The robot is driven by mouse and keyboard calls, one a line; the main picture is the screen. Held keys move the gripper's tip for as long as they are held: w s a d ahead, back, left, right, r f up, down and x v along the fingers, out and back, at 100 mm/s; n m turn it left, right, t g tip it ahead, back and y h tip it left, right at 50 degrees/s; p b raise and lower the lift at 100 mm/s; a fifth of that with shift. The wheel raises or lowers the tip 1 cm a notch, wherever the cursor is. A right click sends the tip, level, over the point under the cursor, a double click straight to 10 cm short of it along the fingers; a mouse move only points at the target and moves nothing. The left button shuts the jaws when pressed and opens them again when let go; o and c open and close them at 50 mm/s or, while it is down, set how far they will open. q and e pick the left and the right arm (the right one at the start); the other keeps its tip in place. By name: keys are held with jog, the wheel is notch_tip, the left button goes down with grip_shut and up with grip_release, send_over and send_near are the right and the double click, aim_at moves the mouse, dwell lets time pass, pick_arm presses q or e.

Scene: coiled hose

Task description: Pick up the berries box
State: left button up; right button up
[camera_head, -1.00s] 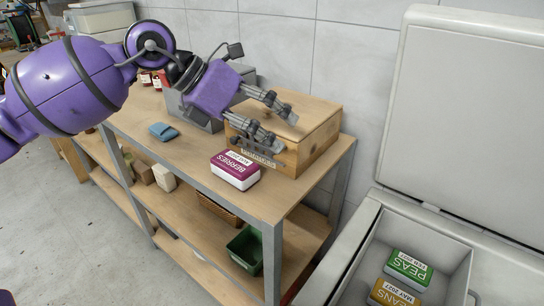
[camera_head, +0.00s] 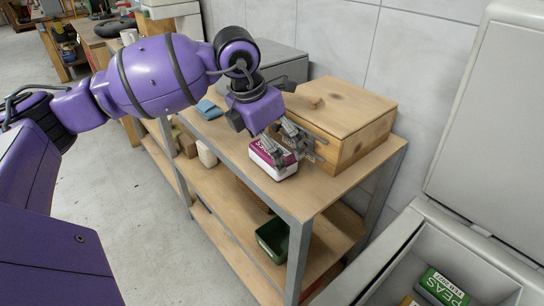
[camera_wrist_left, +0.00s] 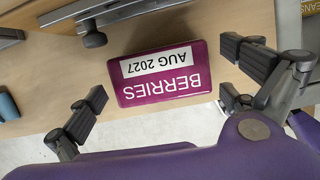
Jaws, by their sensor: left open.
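The berries box (camera_head: 273,158) is a small box with a magenta lid and white sides, on the shelf unit's wooden top near its front edge. In the left wrist view the berries box (camera_wrist_left: 162,75) shows its lid, reading "BERRIES" and "AUG 2027". My left gripper (camera_head: 290,149) is over the box, its fingers partly covering it in the head view. In the left wrist view the open left gripper (camera_wrist_left: 165,106) has its fingers apart on either side of the box, with gaps showing between them and the lid. My right gripper is in neither view.
A wooden box with a lid (camera_head: 340,105) stands right behind the berries box. A blue item (camera_head: 208,109) lies to the left on the top. A green bin (camera_head: 272,238) sits on a lower shelf. An open white chest (camera_head: 440,250) at right holds a peas box (camera_head: 442,287).

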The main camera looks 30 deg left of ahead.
pick_arm(q)
jog(key=shift+w+d+f, duration=0.1)
jog(key=shift+w+f, duration=0.25)
jog(key=shift+f, duration=0.3)
jog(key=shift+r, duration=0.1)
jog(key=c, duration=1.2)
